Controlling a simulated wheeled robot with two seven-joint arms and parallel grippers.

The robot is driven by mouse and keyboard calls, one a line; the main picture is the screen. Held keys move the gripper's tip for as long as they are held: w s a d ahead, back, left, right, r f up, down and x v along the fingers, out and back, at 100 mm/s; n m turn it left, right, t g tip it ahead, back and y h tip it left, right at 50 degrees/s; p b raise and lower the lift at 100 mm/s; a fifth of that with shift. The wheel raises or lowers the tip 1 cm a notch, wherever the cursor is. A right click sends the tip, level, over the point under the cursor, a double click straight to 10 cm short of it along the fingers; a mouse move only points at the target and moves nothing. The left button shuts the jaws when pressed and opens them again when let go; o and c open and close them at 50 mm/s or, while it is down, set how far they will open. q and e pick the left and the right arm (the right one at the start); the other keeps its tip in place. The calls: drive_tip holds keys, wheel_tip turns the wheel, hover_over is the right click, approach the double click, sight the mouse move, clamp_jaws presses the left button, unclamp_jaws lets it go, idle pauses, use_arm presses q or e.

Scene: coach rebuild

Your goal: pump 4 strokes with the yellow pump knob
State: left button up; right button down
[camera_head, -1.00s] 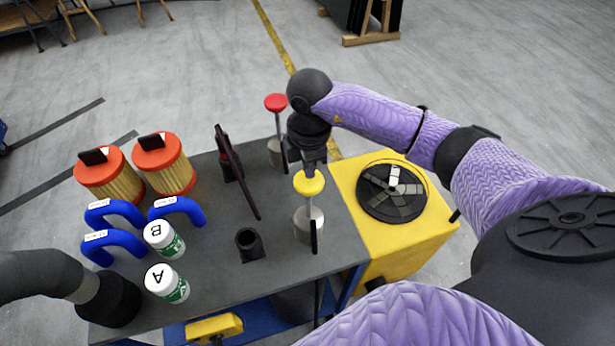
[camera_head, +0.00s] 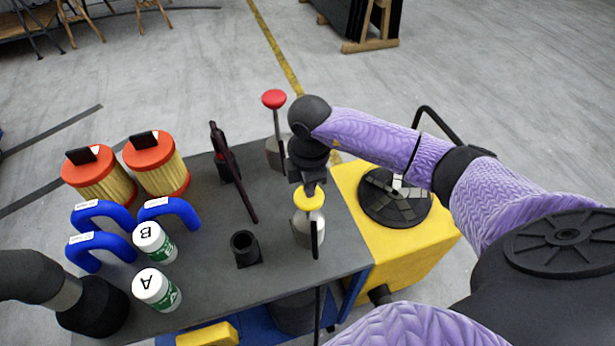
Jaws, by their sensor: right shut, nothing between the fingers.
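The yellow pump knob (camera_head: 309,200) sits on top of a pale metal pump can (camera_head: 308,232) near the right edge of the grey cart top. Its stem is barely seen, and the knob is close above the can. My right gripper (camera_head: 311,188) is shut and empty, pointing down with its tips at the top of the yellow knob, apparently touching it. A second pump with a red knob (camera_head: 274,99) stands behind and to the left, its knob high on its stem. My left gripper is not in view; part of my left arm shows at the lower left.
Two orange-capped filters (camera_head: 160,168), several blue hoses (camera_head: 170,210), white bottles A (camera_head: 157,289) and B (camera_head: 154,241), a black cup (camera_head: 245,247) and a dark upright tool (camera_head: 228,160) stand on the cart (camera_head: 205,275). A yellow box with a round black disc (camera_head: 395,208) is at the right.

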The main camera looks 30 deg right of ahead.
drive_tip(key=shift+s+f+b, duration=0.1)
drive_tip(key=shift+f+b, duration=1.1)
drive_tip(key=shift+f, duration=0.9)
drive_tip(key=shift+r, duration=0.3)
wheel_tip(320, 180, up, 12)
drive_tip(key=p, duration=1.2)
drive_tip(key=shift+f, duration=0.15)
